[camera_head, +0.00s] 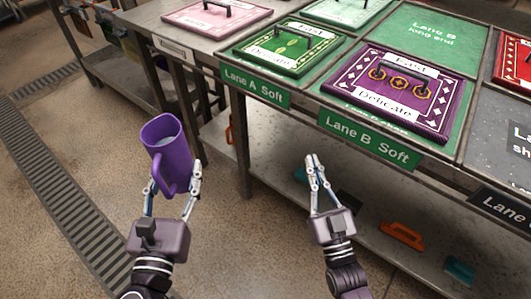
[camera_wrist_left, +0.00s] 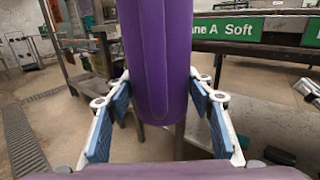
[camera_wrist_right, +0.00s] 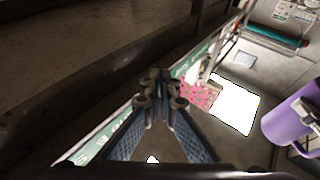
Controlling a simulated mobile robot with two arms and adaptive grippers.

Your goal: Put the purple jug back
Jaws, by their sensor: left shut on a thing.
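The purple jug (camera_head: 167,142) is in the air at the left of the head view, in front of the table and slightly tilted, with its open top showing. My left gripper (camera_head: 173,180) is shut on it, a finger on each side of its lower part. In the left wrist view the jug (camera_wrist_left: 156,60) fills the middle between the blue finger pads. My right gripper (camera_head: 313,162) is empty, its fingertips together, in front of the table below the Lane B Soft sign. The jug (camera_wrist_right: 284,122) also shows at the right edge of the right wrist view.
An orange-handled brush (camera_head: 402,236) lies on the lower shelf. A floor drain (camera_head: 60,185) runs at left.

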